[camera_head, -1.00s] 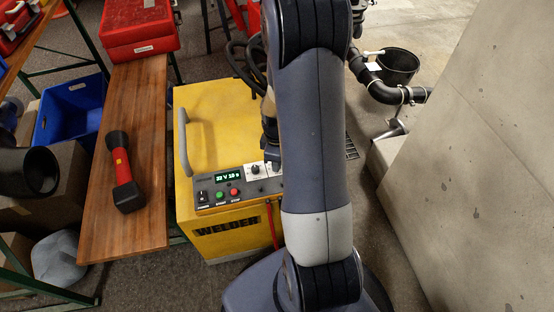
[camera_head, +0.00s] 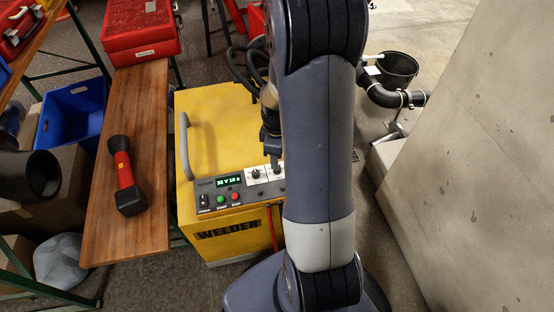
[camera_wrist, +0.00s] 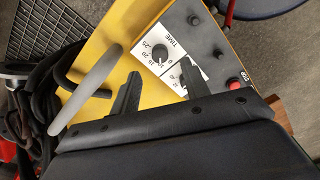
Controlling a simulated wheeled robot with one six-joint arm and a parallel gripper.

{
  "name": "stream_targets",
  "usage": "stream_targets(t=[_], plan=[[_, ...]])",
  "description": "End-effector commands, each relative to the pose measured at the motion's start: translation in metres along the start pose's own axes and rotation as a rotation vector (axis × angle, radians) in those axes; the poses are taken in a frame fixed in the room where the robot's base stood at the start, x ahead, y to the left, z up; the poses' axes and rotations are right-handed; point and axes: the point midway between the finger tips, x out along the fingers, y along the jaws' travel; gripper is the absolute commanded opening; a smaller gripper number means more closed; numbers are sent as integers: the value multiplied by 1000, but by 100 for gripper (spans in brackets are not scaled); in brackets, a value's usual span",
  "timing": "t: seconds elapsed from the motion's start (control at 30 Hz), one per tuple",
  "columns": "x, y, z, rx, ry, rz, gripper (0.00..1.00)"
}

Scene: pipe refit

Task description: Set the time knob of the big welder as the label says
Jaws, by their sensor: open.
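The big yellow welder (camera_head: 215,125) stands with its grey control panel (camera_head: 208,187) facing me. Its green display (camera_head: 229,181) shows a V value and an s value, digits hard to read. In the wrist view the time knob (camera_wrist: 160,53) is a black knob on a white numbered dial marked TIME. My gripper (camera_wrist: 158,82) is open, its two fingers apart and empty, with the time knob beyond the gap between the tips. The right finger partly covers a second white dial (camera_wrist: 172,76). The knob's pointer is unclear.
A red STOP button (camera_wrist: 233,83) and black panel parts lie near the right finger. The welder's handle (camera_wrist: 85,88) is close on the left. A wooden bench (camera_head: 150,225) with a red-black tool (camera_head: 124,175) stands left. A concrete wall (camera_head: 480,170) and pipe (camera_head: 385,97) are right.

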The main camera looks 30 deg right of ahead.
Motion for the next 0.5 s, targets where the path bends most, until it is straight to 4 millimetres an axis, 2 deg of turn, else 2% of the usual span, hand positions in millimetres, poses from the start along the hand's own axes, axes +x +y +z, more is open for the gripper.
stream_targets(t=[0.03, 0.2, 0.33, 0.5], plan=[[-15, 1, 0, 0, 2, 4, 44], [-42, 1, 0, 0, 2, 4, 44], [-52, 1, 0, 0, 1, 2, 44], [-54, 0, 0, 0, 0, 0, 44]])
